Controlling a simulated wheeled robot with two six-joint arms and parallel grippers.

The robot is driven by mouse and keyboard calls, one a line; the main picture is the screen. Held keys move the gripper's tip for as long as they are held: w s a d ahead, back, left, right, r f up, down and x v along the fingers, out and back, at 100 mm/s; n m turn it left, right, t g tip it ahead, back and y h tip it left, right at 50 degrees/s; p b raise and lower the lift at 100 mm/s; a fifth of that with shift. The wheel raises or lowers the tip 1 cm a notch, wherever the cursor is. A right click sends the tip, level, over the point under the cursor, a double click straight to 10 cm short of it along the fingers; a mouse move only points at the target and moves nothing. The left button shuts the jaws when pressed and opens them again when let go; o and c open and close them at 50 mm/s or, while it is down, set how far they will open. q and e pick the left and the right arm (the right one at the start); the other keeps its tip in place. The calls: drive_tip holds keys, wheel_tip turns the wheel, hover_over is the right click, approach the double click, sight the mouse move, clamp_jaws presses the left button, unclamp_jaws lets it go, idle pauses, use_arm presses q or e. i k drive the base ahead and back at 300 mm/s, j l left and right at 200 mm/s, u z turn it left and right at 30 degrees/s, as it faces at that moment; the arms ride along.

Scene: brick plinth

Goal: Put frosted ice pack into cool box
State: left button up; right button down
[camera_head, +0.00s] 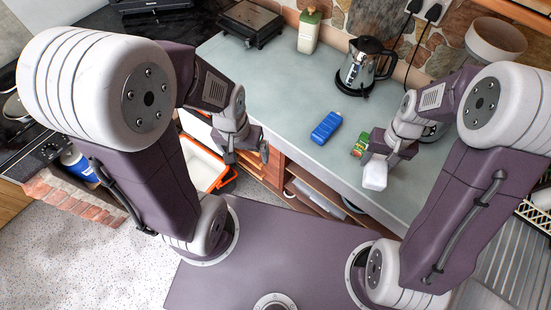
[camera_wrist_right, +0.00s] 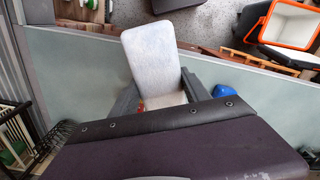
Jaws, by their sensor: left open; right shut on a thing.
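The frosted ice pack (camera_head: 375,175) is a whitish rounded block, held over the front edge of the counter. My right gripper (camera_head: 380,158) is shut on it. In the right wrist view the ice pack (camera_wrist_right: 152,58) stands out beyond the two fingers (camera_wrist_right: 158,98). The cool box (camera_head: 225,181) is on the floor at the left, below the counter, with an orange edge and a pale inside, partly hidden by my left arm. Its open top also shows at the upper right of the right wrist view (camera_wrist_right: 262,30). My left gripper (camera_head: 246,152) is open and empty, above and right of the cool box.
A blue container (camera_head: 326,128) and a small green box (camera_head: 360,146) are on the counter (camera_head: 290,95) near my right gripper. A kettle (camera_head: 362,68), a cream bottle (camera_head: 309,30) and a dark appliance (camera_head: 250,22) stand at the back. Open shelves lie under the counter front.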

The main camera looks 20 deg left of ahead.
sight(195, 173)
drive_tip(key=k+j+u, duration=0.1)
drive_tip(key=j+u, duration=0.25)
drive_tip(key=j, duration=0.35)
drive_tip(key=j+u, duration=0.35)
drive_tip(key=j, duration=0.35)
drive_tip(key=j+u, duration=0.4)
drive_tip(key=j, duration=0.35)
drive_tip(key=i+j+u, duration=0.3)
drive_tip(key=i, duration=0.15)
drive_tip(key=i+u, duration=0.25)
drive_tip(key=i, duration=0.2)
